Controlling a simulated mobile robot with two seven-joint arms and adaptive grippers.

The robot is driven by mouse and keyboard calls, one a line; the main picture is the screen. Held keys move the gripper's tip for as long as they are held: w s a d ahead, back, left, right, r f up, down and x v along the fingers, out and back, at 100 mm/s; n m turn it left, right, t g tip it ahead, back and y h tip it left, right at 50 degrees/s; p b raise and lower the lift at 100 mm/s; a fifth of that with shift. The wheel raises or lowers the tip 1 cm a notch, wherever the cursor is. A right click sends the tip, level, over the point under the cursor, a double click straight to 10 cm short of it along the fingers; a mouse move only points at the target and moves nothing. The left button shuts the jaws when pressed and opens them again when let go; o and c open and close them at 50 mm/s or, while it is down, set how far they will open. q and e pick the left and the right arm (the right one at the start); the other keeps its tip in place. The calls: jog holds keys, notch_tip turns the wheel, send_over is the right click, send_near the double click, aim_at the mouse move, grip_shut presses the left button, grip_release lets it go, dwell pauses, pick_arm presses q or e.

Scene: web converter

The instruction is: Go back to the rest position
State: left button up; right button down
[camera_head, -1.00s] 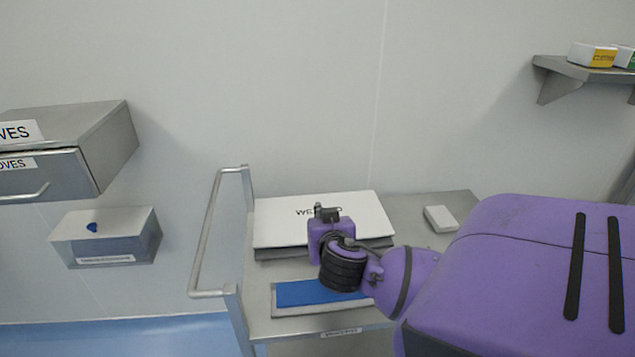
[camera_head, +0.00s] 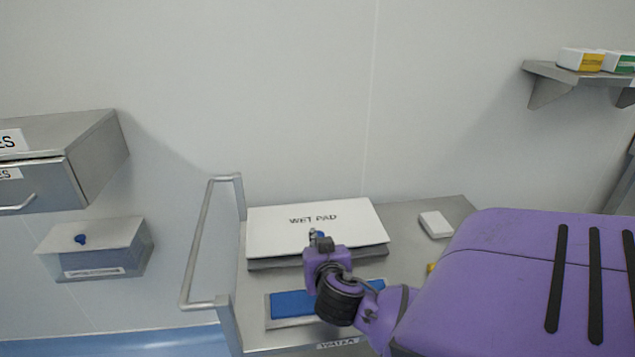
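My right arm, purple with a black wrist ring, comes in from the lower right. Its small dark gripper (camera_head: 320,240) is in front of the lower edge of the white box marked WET PAD (camera_head: 310,220). The fingers are too small to tell whether they are open or shut, and a small speck of blue shows beside them. Below, a blue pad in a shallow tray (camera_head: 290,304) is partly hidden by the wrist. My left gripper is not in view.
The steel cart (camera_head: 405,222) has a raised handle (camera_head: 197,245) on its left and a small white block (camera_head: 436,224) on top. A steel drawer unit (camera_head: 95,155) and a lidded box (camera_head: 100,248) are at left. A wall shelf (camera_head: 555,76) holds small boxes at upper right.

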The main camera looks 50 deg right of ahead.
jog(key=v, duration=0.7)
jog(key=shift+s+a+r, duration=0.1)
jog(key=shift+s+a, duration=0.05)
jog(key=shift+s, duration=0.05)
jog(key=shift+a, duration=0.1)
